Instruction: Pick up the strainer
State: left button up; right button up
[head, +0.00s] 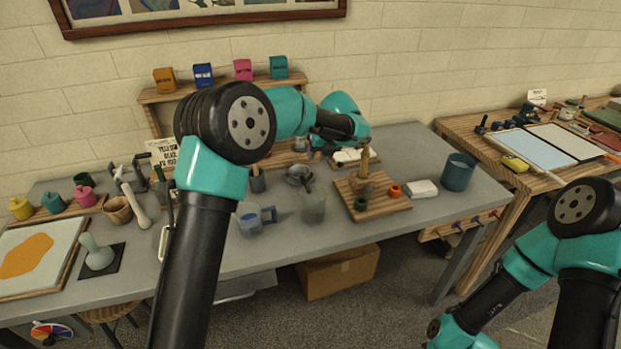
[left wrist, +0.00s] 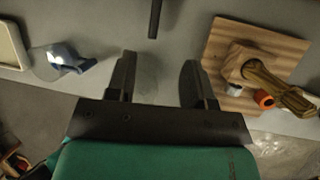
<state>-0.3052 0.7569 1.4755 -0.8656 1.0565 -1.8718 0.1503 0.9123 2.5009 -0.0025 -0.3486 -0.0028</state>
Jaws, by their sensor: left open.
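What looks like the strainer, a dark round bowl (head: 298,173) with a dark handle, lies on the grey table in the head view, behind a clear glass. In the left wrist view a dark handle (left wrist: 155,16), likely its own, comes in at the top edge; its bowl is out of that frame. My left gripper (left wrist: 156,72) is open and empty in the left wrist view, its fingers pointing towards the handle but apart from it. In the head view its fingertips are hard to make out. My right arm shows at lower right, its gripper out of view.
A clear glass (head: 313,207) shows faintly between my fingers in the wrist view. A blue-handled jug (head: 252,220) stands to its left. A wooden board (head: 373,208) with a brush stand and small pots lies to the right. A blue cup (head: 459,172) stands farther right.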

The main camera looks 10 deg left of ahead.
pick_arm(q)
jog(key=shift+w+a+r, duration=0.15)
jog(key=shift+a+r, duration=0.05)
jog(key=shift+a, duration=0.15)
jog(key=shift+f, duration=0.1)
send_near(305, 180)
jog(key=x, duration=0.5)
jog(key=shift+w+a+f, duration=0.1)
jog(key=shift+w+a, duration=0.05)
jog(key=shift+a, duration=0.2)
jog(key=shift+f, duration=0.1)
jog(key=shift+f, duration=0.1)
jog(key=shift+x, duration=2.5)
jog(key=shift+d+f, duration=0.1)
jog(key=shift+d, duration=0.05)
jog(key=shift+c, duration=0.3)
